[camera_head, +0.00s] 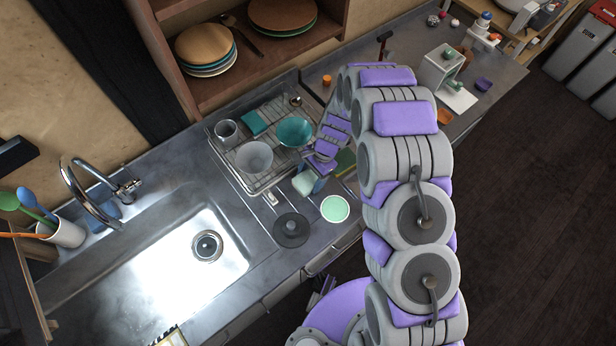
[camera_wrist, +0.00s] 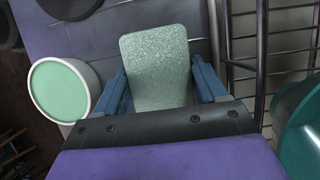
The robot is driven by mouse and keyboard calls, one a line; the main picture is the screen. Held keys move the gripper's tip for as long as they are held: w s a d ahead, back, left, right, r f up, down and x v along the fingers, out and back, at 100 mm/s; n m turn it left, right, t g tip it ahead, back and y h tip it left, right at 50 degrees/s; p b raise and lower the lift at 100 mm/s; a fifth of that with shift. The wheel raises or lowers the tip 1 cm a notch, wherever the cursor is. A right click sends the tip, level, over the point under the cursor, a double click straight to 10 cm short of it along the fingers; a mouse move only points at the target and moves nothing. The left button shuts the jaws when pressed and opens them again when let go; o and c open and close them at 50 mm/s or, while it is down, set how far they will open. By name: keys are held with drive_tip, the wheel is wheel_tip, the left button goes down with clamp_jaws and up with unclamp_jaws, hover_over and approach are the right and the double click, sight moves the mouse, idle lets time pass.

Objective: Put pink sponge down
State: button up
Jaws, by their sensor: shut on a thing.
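My gripper (camera_head: 312,180) reaches down over the counter beside the dish rack. In the wrist view its blue fingers (camera_wrist: 160,72) are shut on a pale mint-green, speckled sponge (camera_wrist: 155,50). The same sponge shows in the head view (camera_head: 302,184); it looks pale green, not pink. I see no pink sponge. I cannot tell whether the held sponge touches the counter. A round white container with a mint-green top (camera_head: 334,208) stands close by, and it is left of the gripper in the wrist view (camera_wrist: 62,88).
The wire dish rack (camera_head: 262,190) holds a teal bowl (camera_head: 294,131), a pale bowl (camera_head: 254,157) and a metal cup (camera_head: 227,130). A dark round disc (camera_head: 291,230) lies on the counter near the sink (camera_head: 165,270). Plates (camera_head: 204,45) stand on the shelf above.

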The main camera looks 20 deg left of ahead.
drive_tip(key=d, duration=0.3)
drive_tip(key=shift+r, duration=0.1)
drive_tip(key=o, duration=0.7)
drive_tip(key=shift+s+a+f, duration=0.1)
drive_tip(key=shift+a+f, duration=0.15)
drive_tip(key=shift+a, duration=0.35)
drive_tip(key=shift+a+f, duration=0.2)
drive_tip(key=shift+a, duration=0.35)
drive_tip(key=shift+o, duration=1.2)
drive_tip(key=shift+d+r, duration=0.1)
drive_tip(key=shift+d, duration=0.4)
drive_tip(key=shift+a, duration=0.2)
drive_tip(key=shift+d, duration=0.1)
